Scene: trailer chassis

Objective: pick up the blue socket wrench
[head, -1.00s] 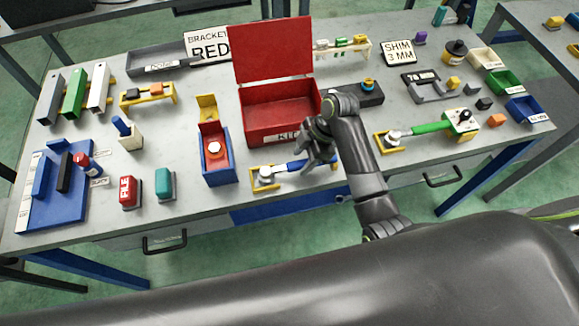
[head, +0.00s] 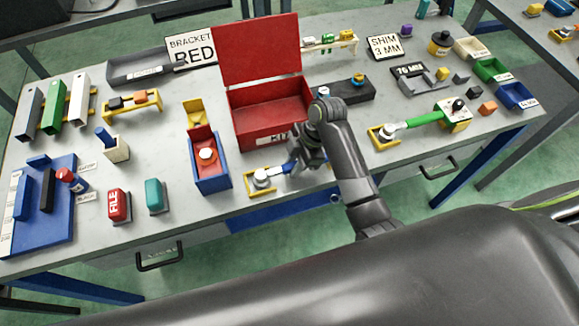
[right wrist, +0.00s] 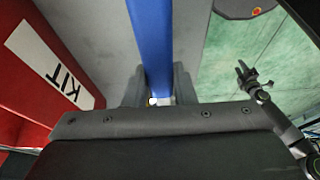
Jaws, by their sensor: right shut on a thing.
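The blue socket wrench (head: 286,167) lies near the front edge of the table, in front of the red kit box. Its round silver head (head: 261,176) sits at a yellow holder (head: 249,186). My right gripper (head: 303,163) is over its blue handle. In the right wrist view the blue handle (right wrist: 151,40) runs between the two fingers of my right gripper (right wrist: 156,92), which is shut on it. The gripper hides part of the handle in the head view.
The open red kit box (head: 270,115) stands just behind the wrench. A blue box (head: 211,178) with a red inside is to the left. A green-handled wrench (head: 425,118) lies to the right.

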